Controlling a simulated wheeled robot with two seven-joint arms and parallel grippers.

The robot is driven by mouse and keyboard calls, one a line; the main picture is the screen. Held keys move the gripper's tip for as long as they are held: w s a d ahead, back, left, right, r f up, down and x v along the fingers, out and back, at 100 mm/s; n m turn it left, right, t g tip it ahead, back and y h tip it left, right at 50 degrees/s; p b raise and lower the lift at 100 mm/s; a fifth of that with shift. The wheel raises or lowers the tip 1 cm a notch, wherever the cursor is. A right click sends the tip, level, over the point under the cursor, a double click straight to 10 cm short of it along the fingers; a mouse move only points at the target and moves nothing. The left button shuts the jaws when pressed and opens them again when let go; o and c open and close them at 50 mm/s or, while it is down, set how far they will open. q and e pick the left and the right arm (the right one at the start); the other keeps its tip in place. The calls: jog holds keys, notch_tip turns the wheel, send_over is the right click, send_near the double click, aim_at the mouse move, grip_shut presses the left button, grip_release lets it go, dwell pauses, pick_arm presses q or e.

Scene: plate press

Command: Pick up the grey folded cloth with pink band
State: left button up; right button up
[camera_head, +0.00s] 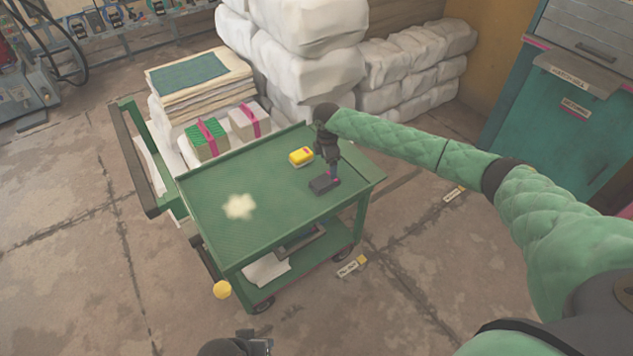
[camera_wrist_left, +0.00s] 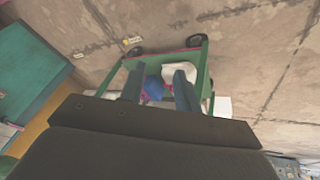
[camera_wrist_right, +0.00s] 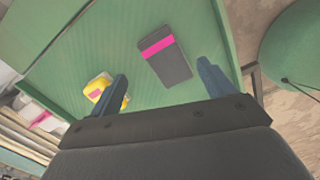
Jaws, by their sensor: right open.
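The dark grey folded cloth (camera_head: 323,185) with a pink band lies flat on the green cart top, near its right edge. It shows whole in the right wrist view (camera_wrist_right: 165,58), just beyond the fingertips and between their lines. My right gripper (camera_head: 330,168) is open and empty, pointing down just above and behind the cloth; I see no contact. My left gripper (camera_head: 258,346) is only partly in the head view at the bottom edge, off the cart. In the left wrist view its fingers (camera_wrist_left: 158,82) stand apart with nothing clearly held.
A yellow block (camera_head: 301,156) lies on the cart top (camera_head: 250,180) left of the right gripper. A pale patch (camera_head: 239,206) is on the left part. Green (camera_head: 206,140) and light grey (camera_head: 250,121) banded bundles stand behind. White bales (camera_head: 305,60) rise at the back.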

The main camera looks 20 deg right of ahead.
aim_at(326, 180)
jog(key=shift+s+a+n+y, duration=0.2)
jog(key=shift+a+n+y, duration=0.15)
jog(key=shift+n, duration=0.65)
jog(key=shift+a+n, duration=0.1)
jog(key=shift+n, duration=0.6)
jog(key=shift+f, duration=0.15)
notch_tip(326, 180, down, 2)
jog(key=shift+f, duration=0.1)
jog(key=shift+f+p, duration=0.3)
jog(key=shift+f, duration=0.1)
notch_tip(326, 180, down, 5)
jog(key=shift+s+r+p, duration=0.15)
jog(key=shift+r+p, duration=0.05)
jog(key=shift+p, duration=0.1)
pick_arm(q)
jog(key=r, duration=0.2)
jog(key=a+r, duration=0.1)
jog(key=shift+r, duration=0.35)
pick_arm(e)
jog(key=c, duration=1.1)
